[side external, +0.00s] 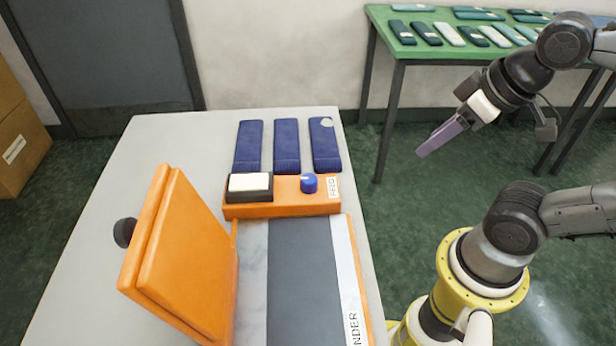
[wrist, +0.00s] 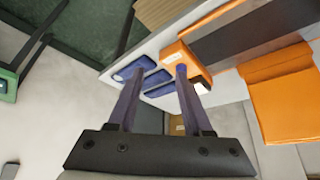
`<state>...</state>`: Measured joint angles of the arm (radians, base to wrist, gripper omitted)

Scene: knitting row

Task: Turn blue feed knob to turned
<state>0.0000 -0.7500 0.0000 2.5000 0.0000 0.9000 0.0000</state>
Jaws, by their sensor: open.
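The blue feed knob (side external: 309,183) sits on top of the orange control box (side external: 290,208), just left of a white FEED label (side external: 334,187). A pale mark shows on the knob's face. My gripper (side external: 424,151) hangs in the air to the right of the table and above its level, well apart from the knob. Its two purplish fingers are open and empty. In the wrist view my gripper (wrist: 158,74) points toward the table, and the right fingertip overlaps the orange box (wrist: 201,72). I cannot make out the knob there; the finger may hide it.
A white block on a dark base (side external: 250,184) sits left of the knob. Several blue knitted strips (side external: 286,140) lie behind the box. An orange lid (side external: 175,255) stands raised at the front left. A green table (side external: 400,55) with knitted pieces stands behind. Air between gripper and box looks clear.

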